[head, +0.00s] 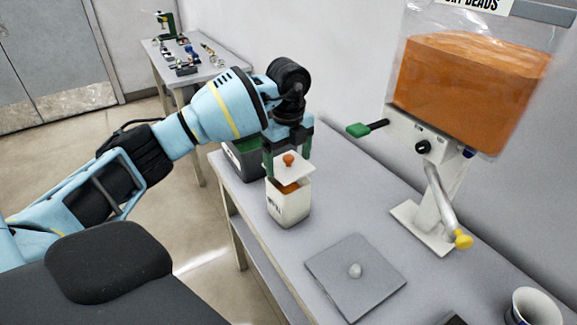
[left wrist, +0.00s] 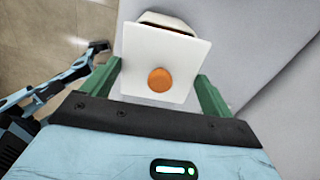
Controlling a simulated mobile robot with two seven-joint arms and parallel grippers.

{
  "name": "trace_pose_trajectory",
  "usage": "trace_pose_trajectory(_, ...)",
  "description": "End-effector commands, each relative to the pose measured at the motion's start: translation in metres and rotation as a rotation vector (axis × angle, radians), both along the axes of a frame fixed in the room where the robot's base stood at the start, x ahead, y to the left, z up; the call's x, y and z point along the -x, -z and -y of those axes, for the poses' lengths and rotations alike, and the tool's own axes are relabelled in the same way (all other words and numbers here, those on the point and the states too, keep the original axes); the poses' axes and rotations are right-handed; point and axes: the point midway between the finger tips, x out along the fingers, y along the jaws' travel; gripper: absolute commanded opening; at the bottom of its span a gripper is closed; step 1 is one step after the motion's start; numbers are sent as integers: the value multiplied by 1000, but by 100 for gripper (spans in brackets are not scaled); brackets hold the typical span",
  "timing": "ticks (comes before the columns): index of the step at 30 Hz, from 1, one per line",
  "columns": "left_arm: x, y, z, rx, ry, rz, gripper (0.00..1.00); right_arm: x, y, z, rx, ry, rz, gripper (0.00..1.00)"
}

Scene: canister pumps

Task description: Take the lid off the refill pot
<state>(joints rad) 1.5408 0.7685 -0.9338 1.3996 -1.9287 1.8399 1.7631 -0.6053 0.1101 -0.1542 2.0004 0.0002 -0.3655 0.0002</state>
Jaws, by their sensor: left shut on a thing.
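The refill pot (head: 289,208) is a cream, square-sided container standing upright on the table, with dark print on its front. Its lid (head: 300,170) is a white square plate with an orange knob (head: 288,159). My left gripper (head: 287,158) is shut on the lid, its green fingers at opposite edges. In the left wrist view the lid (left wrist: 140,62) lies between the fingers and hides most of the pot (left wrist: 178,19). My right gripper is not in view.
A dispenser of orange beads (head: 465,90) stands at the right with a yellow-tipped spout (head: 462,240). A grey plate with a knob (head: 330,275) lies in front. A dark bin (head: 240,160) is behind the pot. A cup (head: 537,308) stands at bottom right.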

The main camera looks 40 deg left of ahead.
Motion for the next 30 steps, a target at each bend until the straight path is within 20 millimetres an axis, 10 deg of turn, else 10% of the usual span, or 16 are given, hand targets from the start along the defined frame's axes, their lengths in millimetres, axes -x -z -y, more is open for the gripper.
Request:
trace_pose_trajectory(18,112,-8,54,-3,5,-5,63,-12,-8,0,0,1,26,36)
trace_pose_trajectory(30,141,-11,68,-1,0,-5,63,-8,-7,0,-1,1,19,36)
